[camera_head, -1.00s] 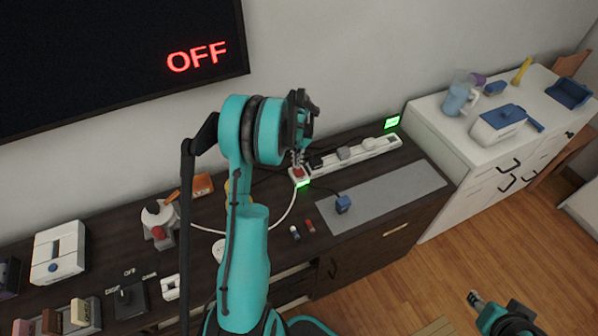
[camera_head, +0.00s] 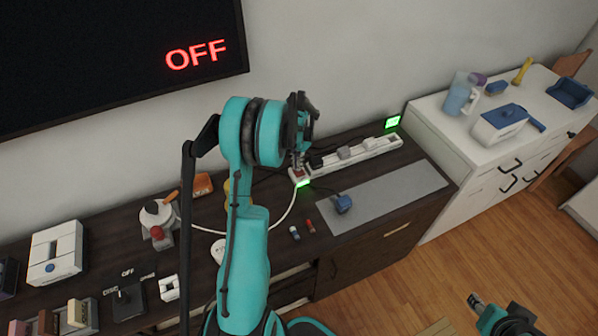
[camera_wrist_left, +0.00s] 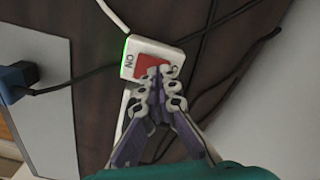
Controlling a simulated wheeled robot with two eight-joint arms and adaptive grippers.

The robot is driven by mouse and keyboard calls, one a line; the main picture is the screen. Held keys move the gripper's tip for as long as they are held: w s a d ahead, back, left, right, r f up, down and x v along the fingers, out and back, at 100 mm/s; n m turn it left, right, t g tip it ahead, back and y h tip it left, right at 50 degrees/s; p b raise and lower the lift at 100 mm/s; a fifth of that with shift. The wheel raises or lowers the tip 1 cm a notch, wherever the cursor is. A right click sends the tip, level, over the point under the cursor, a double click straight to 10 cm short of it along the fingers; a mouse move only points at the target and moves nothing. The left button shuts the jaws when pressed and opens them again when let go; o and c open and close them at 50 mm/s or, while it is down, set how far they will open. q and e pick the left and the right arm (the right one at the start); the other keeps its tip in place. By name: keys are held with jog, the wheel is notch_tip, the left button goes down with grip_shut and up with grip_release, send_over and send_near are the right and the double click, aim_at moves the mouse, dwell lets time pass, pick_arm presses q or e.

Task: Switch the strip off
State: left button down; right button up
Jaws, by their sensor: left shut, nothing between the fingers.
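The white power strip (camera_head: 355,155) lies along the back of the dark cabinet, with plugs in it. At its near end is a red rocker switch (camera_wrist_left: 150,64) beside the word ON, and a green light glows along that end's edge. My left gripper (camera_head: 297,170) is over this end. In the left wrist view the gripper (camera_wrist_left: 162,72) is shut and empty, with its fingertips at the red switch and hiding part of it. I cannot tell whether they press it.
A small green-lit display (camera_head: 392,122) stands behind the strip's far end. A white cord (camera_head: 288,212) runs from the strip. The wall screen (camera_head: 110,60) reads OFF.

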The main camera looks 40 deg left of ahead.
pick_arm(q)
jog(key=shift+r+p, duration=2.25)
jog(key=shift+r, duration=1.25)
jog(key=s+d+r+t, duration=0.1)
jog(key=s+d+r, duration=0.1)
jog(key=d+r, duration=0.5)
jog(key=s+d+r+t, duration=0.2)
jog(key=s+d+r, duration=0.1)
jog(key=d+r, duration=0.35)
jog(key=s+d+r+t, duration=0.1)
jog(key=s+d+t, duration=0.3)
jog(key=s+d, duration=0.9)
jog(key=shift+d+r+m, duration=0.3)
jog(key=shift+d+r, duration=0.05)
jog(key=shift+d, duration=0.05)
